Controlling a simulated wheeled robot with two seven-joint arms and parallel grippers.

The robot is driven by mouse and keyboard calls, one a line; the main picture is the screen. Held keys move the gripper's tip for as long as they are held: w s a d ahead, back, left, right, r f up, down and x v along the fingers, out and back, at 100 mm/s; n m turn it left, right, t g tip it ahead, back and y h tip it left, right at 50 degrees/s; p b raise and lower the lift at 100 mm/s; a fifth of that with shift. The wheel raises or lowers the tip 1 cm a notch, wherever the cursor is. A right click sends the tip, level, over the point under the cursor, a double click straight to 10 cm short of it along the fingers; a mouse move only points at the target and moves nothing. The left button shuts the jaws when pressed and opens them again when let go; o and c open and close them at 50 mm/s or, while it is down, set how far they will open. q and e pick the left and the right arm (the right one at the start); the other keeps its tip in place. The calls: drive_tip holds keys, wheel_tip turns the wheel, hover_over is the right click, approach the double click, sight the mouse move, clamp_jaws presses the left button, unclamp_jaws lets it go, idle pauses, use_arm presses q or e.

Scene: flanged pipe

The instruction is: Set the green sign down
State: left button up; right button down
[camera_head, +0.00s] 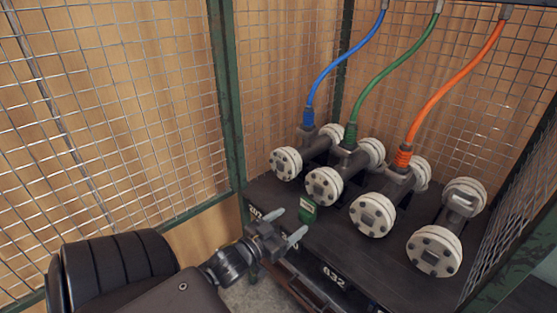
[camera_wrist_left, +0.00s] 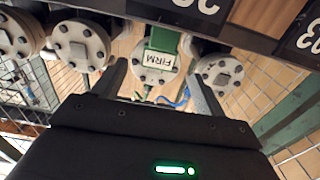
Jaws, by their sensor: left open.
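The small green sign (camera_head: 307,209) stands at the front edge of the dark bench top, in front of the flanged pipes. In the left wrist view the green sign (camera_wrist_left: 163,42) shows a white label reading FIRM, upside down. My left gripper (camera_head: 291,224) is open, its two fingers spread, just in front of the sign. In the left wrist view my left gripper (camera_wrist_left: 160,72) has one finger to each side of the sign, with visible gaps. Whether the fingertips reach past the sign is hard to tell. My right gripper is not in view.
Several flanged pipes (camera_head: 375,214) with white flanges stand on the dark bench (camera_head: 345,255). Blue (camera_head: 340,62), green (camera_head: 400,68) and orange (camera_head: 455,80) hoses rise from them. Wire mesh panels (camera_head: 115,100) and a green post (camera_head: 227,100) enclose the left side.

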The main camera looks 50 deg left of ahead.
use_arm(q)
drive_tip(key=shift+s, duration=1.7)
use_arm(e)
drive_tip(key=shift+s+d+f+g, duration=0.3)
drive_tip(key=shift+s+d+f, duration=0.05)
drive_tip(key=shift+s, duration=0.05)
use_arm(q)
drive_tip(key=s+d+f+m+g+h, duration=0.1)
drive_tip(key=s+d+f+g, duration=0.1)
drive_tip(key=d, duration=0.4)
drive_tip(key=s+d+f+m+g, duration=0.1)
drive_tip(key=s+d+f+g, duration=0.2)
drive_tip(key=d+f+g, duration=0.1)
drive_tip(key=s+d+f+m+g+h, duration=0.1)
drive_tip(key=s+d+f+g, duration=0.1)
drive_tip(key=d+f, duration=0.3)
drive_tip(key=d+g, duration=0.1)
drive_tip(key=d, duration=0.2)
drive_tip(key=shift+s+d+f+h, duration=0.2)
drive_tip(key=shift+s+d+h, duration=0.1)
drive_tip(key=shift+s+d, duration=0.1)
drive_tip(key=shift+w+f+g, duration=0.1)
drive_tip(key=shift+g, duration=0.2)
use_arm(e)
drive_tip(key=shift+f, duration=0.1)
